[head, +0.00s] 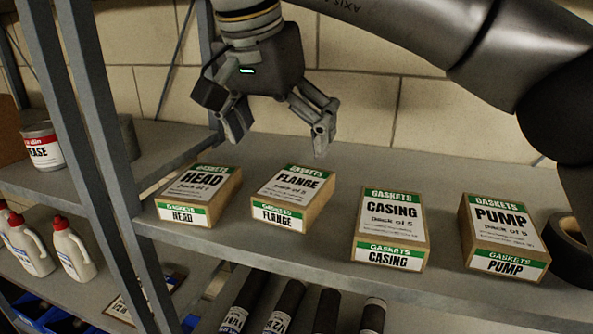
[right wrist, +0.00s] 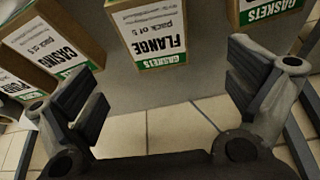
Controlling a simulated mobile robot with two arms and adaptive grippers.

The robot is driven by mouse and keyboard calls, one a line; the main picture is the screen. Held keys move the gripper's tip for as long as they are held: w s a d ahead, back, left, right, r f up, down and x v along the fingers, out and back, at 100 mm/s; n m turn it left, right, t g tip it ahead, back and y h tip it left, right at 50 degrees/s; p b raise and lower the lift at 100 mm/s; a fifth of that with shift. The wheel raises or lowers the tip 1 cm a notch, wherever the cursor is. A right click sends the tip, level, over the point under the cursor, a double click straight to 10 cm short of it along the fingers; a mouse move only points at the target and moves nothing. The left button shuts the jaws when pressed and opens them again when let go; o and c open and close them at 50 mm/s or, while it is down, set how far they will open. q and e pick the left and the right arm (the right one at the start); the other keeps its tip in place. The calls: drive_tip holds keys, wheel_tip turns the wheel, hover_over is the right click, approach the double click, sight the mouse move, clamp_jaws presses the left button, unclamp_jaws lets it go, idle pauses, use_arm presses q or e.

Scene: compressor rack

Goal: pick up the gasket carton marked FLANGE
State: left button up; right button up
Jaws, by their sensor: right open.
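The gasket carton marked FLANGE (head: 292,198) sits on the shelf, second from the left in a row of cartons, with a green band and white label. It also shows in the right wrist view (right wrist: 150,32), at the top between the finger directions. My right gripper (head: 280,145) is open and empty, above and behind the HEAD and FLANGE cartons in the head view. In the right wrist view its two fingers (right wrist: 165,95) are wide apart, with the FLANGE carton beyond them, not touched. My left gripper is not in view.
The HEAD carton (head: 198,194) stands close left of FLANGE. The CASING carton (head: 391,228) and PUMP carton (head: 503,235) stand to the right, then a black roll (head: 570,250). A shelf upright (head: 110,150) rises at left. Bare shelf lies behind the cartons.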

sight(295, 183)
drive_tip(key=shift+f, duration=0.2)
drive_tip(key=shift+p+x, duration=0.35)
drive_tip(key=shift+x, duration=1.9)
drive_tip(key=shift+d+p+x, duration=0.25)
drive_tip(key=shift+p+x, duration=1.25)
drive_tip(key=shift+x, duration=0.7)
drive_tip(key=shift+f, duration=0.45)
drive_tip(key=shift+d+f, duration=0.1)
drive_tip(key=shift+c, duration=0.3)
drive_tip(key=c, duration=0.9)
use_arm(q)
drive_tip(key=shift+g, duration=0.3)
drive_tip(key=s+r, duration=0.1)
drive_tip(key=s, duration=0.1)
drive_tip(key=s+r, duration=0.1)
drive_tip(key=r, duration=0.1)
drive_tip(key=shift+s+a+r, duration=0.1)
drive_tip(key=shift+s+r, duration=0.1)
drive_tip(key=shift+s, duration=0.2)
use_arm(e)
drive_tip(key=shift+c, duration=0.7)
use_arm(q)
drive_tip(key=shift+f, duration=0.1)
